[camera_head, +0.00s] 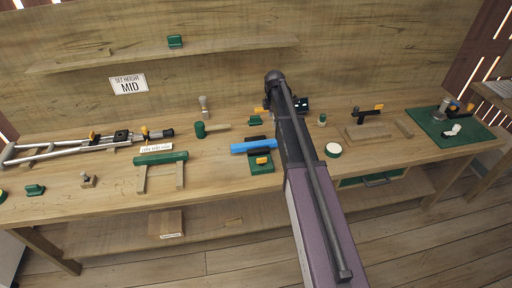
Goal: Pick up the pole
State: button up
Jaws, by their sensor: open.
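A long silver pole-like assembly (75,147) with black and yellow clamps lies along the back left of the wooden workbench. I cannot tell for certain that it is the pole. A short blue cylinder (253,146) lies across a green and black stand near the middle. My arm reaches up from the lower right over the bench. A small dark part with teal spots, seemingly my gripper (301,104), shows just right of the arm's far end. It is open, apart from the silver assembly and well to its right. The arm hides most of it.
A green bar on a wooden stand (160,158) is at the front left. A green mallet (201,130) lies behind it. A green mat (450,126) with several items is at right. A shelf (165,56) runs along the wall, with a "SET HEIGHT MID" sign (129,84) below.

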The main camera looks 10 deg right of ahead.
aim_at(270, 141)
jog(key=shift+f+b, duration=3.7)
jog(key=shift+f, duration=0.25)
jog(key=shift+f, duration=0.15)
jog(key=f+b, duration=0.5)
jog(key=shift+a, duration=0.2)
jog(key=shift+r, duration=0.1)
grip_shut()
